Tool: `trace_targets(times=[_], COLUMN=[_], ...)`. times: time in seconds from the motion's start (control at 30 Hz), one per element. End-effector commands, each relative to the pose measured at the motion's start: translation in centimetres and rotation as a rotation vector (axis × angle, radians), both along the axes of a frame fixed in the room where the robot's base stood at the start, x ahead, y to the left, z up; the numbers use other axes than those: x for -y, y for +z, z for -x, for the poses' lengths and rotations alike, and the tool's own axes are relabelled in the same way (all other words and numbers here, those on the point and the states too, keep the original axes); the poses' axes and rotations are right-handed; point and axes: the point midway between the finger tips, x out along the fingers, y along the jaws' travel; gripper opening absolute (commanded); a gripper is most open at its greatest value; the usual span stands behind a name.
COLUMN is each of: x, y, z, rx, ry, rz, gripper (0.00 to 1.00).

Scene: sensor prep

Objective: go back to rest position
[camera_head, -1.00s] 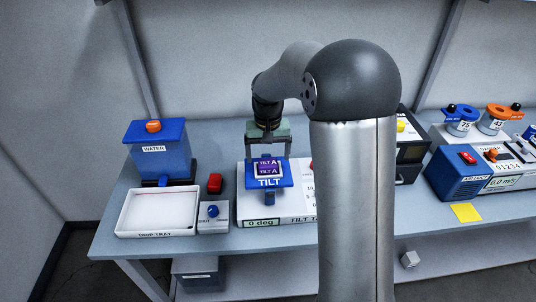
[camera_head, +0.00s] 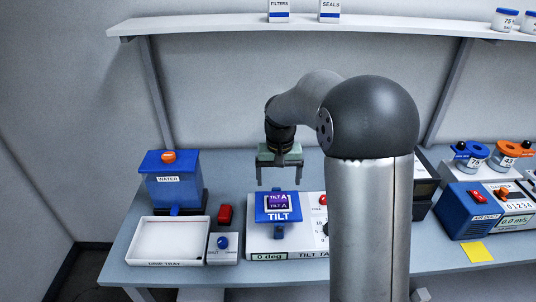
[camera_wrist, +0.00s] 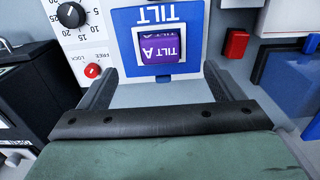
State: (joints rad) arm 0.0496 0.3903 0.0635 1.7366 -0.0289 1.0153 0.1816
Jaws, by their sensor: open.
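My gripper (camera_head: 279,178) is open and empty. It hangs above and a little behind the blue tilt platform (camera_head: 262,212) in the head view. A purple block (camera_head: 278,202) marked TILT A sits in the platform's recess, and it also shows between my fingers in the wrist view (camera_wrist: 158,45). The platform stands on the white tilt table base (camera_head: 300,255), whose display reads 0 deg. My fingers are apart from the block and the platform.
A blue water tank (camera_head: 172,192), a white drip tray (camera_head: 137,240) and a red block (camera_head: 225,214) stand at the left. A blue air unit (camera_head: 474,212) stands at the right. A shelf (camera_head: 200,25) runs above. My arm hides part of the bench.

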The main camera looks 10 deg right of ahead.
Motion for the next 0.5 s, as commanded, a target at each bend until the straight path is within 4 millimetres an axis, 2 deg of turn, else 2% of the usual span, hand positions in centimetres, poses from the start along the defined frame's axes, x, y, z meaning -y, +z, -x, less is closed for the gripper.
trace_targets(times=[0.17,0.27,0.37,0.4,0.5], x=[0.0,0.0,0.0,0.0,0.0], y=[0.5,1.8,3.1,3.4,3.6], z=[1.0,4.0,8.9,11.2,16.8], rx=[0.005,0.018,0.035,0.042,0.060], ry=[0.006,0.021,0.046,0.058,0.086], rz=[0.002,0.006,0.012,0.013,0.014], gripper=[0.87,0.87,0.87,0.87,0.87])
